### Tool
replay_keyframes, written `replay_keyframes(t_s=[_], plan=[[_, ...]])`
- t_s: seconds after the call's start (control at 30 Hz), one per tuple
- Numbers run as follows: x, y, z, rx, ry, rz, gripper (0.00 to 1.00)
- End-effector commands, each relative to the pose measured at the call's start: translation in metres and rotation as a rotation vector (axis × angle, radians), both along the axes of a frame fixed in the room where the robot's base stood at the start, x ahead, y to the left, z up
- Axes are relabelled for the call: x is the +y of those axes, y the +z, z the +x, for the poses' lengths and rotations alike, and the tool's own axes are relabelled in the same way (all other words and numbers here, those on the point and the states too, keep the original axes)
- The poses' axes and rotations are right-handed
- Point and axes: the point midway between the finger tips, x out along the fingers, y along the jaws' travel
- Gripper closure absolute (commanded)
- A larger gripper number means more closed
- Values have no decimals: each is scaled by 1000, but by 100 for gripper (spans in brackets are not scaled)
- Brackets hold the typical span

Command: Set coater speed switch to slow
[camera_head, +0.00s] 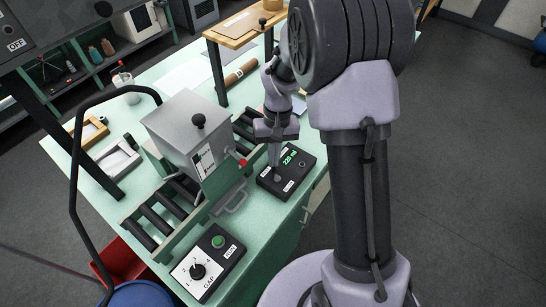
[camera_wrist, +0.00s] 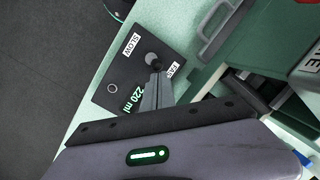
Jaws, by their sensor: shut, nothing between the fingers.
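A black control box (camera_head: 300,172) sits on the green table right of the coater. It bears a green "220 ml" display (camera_wrist: 134,97), a SLOW label (camera_wrist: 131,44), a partly covered FAST label (camera_wrist: 173,70) and a small round-ended switch lever (camera_wrist: 152,59) between the labels. Which way the lever tilts I cannot tell. My gripper (camera_wrist: 157,79) is shut and empty, pointing down over the box. Its tips are at or very close to the lever; contact is unclear. In the head view my gripper (camera_head: 275,166) hides part of the lever.
The grey coater hopper (camera_head: 187,125) with rollers stands left of the box, and a metal handle (camera_head: 230,198) lies between them. A GAP dial box (camera_head: 208,264) with a green button stands at the front. A wooden stand (camera_head: 245,28) rises behind.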

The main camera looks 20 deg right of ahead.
Motion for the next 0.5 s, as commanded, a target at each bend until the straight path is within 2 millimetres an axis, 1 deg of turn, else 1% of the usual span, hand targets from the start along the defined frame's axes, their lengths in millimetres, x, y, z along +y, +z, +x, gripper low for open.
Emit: replay_keyframes(t_s=[0.5], plan=[[-4, 1, -4, -77, 0, 55, 100]])
